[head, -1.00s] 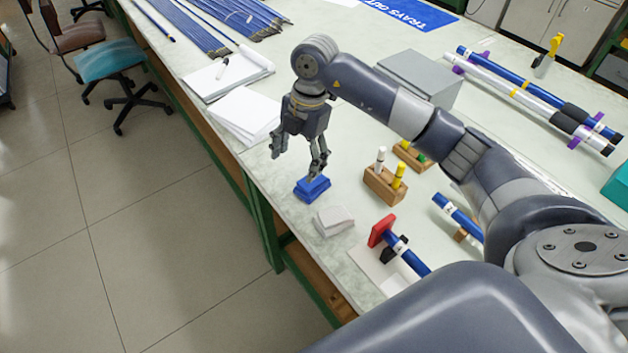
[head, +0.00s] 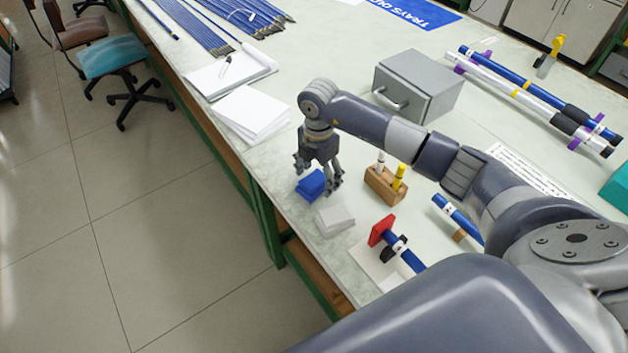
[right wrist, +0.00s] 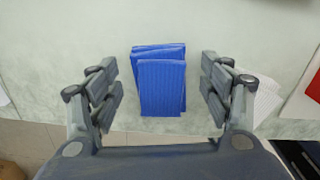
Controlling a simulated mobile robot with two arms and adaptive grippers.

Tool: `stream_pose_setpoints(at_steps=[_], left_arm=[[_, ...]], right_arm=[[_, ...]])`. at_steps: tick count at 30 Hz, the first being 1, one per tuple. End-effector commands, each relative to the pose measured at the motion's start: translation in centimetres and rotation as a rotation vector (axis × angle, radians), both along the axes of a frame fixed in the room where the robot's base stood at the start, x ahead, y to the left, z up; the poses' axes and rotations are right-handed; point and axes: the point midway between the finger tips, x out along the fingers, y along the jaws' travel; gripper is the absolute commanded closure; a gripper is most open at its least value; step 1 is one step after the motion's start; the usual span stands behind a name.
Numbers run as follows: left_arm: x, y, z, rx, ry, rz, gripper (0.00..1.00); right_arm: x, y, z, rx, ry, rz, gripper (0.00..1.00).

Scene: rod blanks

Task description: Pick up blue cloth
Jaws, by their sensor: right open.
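The blue cloth (head: 311,184) is a small folded stack on the pale bench near its front edge. It also shows in the right wrist view (right wrist: 161,86), centred between my open fingers. My right gripper (head: 318,177) is open and points down at the cloth, with a finger on each side. In the right wrist view the gripper (right wrist: 161,90) shows clear gaps between both fingers and the cloth. I cannot tell how far the fingertips are above the bench. My left gripper is not in view.
A white folded cloth stack (head: 335,219) lies just beside the blue one. A wooden block with markers (head: 384,186) and a red-ended blue rod (head: 405,250) are to the right. White paper (head: 252,114) and a grey box (head: 419,84) are farther back. The bench edge is close on the left.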

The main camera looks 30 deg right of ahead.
Motion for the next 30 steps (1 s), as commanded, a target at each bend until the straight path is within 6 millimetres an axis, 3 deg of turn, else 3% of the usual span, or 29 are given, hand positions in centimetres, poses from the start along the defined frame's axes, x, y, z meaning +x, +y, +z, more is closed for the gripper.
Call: stream_pose_setpoints(at_steps=[9, 15, 25, 30], left_arm=[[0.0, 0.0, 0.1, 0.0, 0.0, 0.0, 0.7], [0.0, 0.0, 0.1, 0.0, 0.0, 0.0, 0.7], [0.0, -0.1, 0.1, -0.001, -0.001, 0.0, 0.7], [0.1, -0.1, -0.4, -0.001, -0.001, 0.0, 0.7]], right_arm=[[0.0, 0.0, -0.7, 0.0, 0.0, 0.001, 0.3], [0.0, 0.0, -0.7, 0.0, 0.0, 0.001, 0.75], [0.0, 0.0, -0.6, 0.0, 0.0, 0.001, 0.75], [0.1, 0.0, 1.4, 0.0, -0.005, 0.002, 0.75]])
